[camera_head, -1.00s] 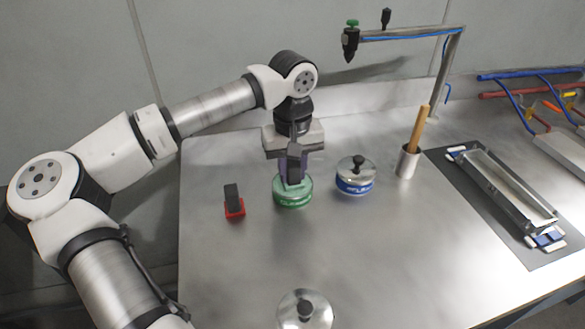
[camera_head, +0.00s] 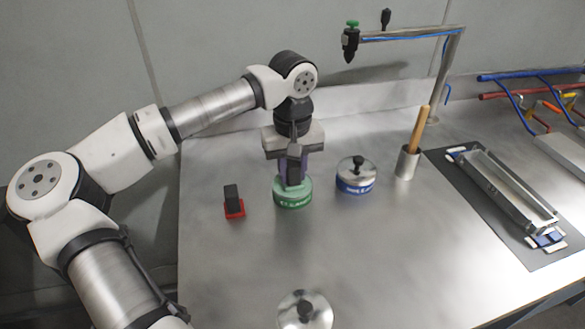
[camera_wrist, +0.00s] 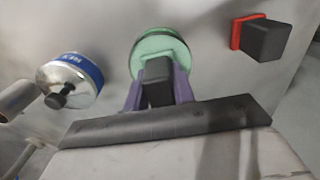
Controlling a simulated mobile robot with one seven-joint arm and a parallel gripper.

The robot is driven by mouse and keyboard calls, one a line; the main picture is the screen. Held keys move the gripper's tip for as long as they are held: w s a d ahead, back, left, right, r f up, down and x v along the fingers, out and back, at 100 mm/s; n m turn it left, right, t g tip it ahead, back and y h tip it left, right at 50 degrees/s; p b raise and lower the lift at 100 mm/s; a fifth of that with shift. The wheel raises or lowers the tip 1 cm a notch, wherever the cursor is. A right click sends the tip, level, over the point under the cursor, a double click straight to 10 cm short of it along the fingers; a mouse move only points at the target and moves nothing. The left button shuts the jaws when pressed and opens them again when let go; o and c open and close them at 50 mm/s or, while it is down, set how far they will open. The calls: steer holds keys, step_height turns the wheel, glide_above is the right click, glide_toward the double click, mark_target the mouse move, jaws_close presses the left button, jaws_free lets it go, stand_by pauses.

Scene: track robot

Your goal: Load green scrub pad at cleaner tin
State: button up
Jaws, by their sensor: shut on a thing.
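The green tin (camera_head: 293,203) stands on the steel bench below my gripper (camera_head: 293,180), with a pale green top. It also shows in the wrist view (camera_wrist: 160,42). My gripper's purple fingers (camera_wrist: 158,92) are shut on a black block-shaped grip (camera_wrist: 158,80), directly over the tin's top. I take this to be the green scrub pad's handle. The pad's own face is hidden or blends with the green top, so I cannot tell whether it touches the tin.
A red pad with black grip (camera_head: 234,203) lies left of the green tin. A blue-banded tin with a knobbed lid (camera_head: 356,178) stands close right. Beyond are a metal cup with a wooden handle (camera_head: 408,162) and a long metal fixture (camera_head: 505,190). Another knobbed lid (camera_head: 305,312) is in front.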

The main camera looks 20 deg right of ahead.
mark_target(292, 163)
steer(key=shift+r+p, duration=2.05)
steer(key=shift+r, duration=1.45)
steer(key=shift+f, duration=0.1)
